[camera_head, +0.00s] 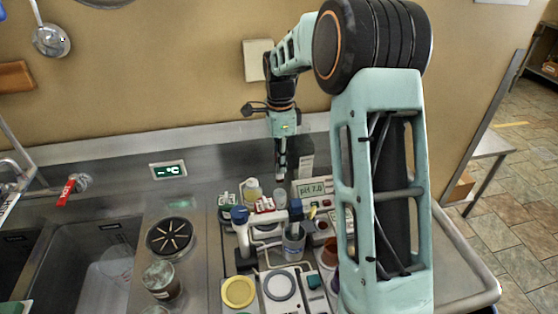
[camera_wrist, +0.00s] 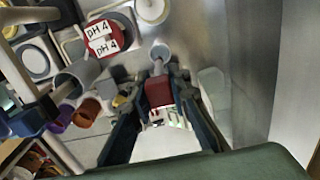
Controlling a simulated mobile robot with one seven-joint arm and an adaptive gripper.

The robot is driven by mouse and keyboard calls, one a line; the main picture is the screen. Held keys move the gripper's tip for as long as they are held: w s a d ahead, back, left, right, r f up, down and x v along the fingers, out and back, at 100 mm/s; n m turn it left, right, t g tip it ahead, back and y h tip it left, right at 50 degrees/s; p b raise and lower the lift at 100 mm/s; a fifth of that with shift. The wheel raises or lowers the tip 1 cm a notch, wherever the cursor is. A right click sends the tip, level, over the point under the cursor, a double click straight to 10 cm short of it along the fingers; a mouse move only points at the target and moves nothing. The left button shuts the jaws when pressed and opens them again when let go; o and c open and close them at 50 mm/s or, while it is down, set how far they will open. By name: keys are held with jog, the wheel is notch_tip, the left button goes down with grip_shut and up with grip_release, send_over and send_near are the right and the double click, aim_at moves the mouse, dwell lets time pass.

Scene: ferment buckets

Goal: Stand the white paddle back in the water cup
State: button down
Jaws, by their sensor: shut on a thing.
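My gripper (camera_head: 281,172) points down over the back of the instrument area, above a small pale cup (camera_head: 280,196). In the wrist view my gripper (camera_wrist: 160,92) is shut on a reddish-brown block-like grip (camera_wrist: 158,93). A thin pale shaft (camera_wrist: 158,68) runs on from it, which I take to be the white paddle. The shaft lines up with the small grey round cup (camera_wrist: 161,51), likely the water cup. I cannot tell whether the shaft's end is inside the cup or only over it. The fingers hide part of the held thing.
A red-topped pH 4 container (camera_wrist: 102,38) stands close beside the cup. A pH 7.0 meter (camera_head: 311,190) stands to the right. A grey beaker (camera_head: 293,243) and a blue-and-white stand (camera_head: 241,216) are in front. The sink (camera_head: 95,265) is at left.

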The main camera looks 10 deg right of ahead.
aim_at(280, 182)
jog(key=shift+f+b, duration=3)
jog(key=shift+f, duration=1.75)
jog(key=c, duration=1.2)
grip_release()
jog(key=shift+c, duration=0.2)
jog(key=shift+r+p, duration=2.1)
jog(key=shift+r, duration=0.95)
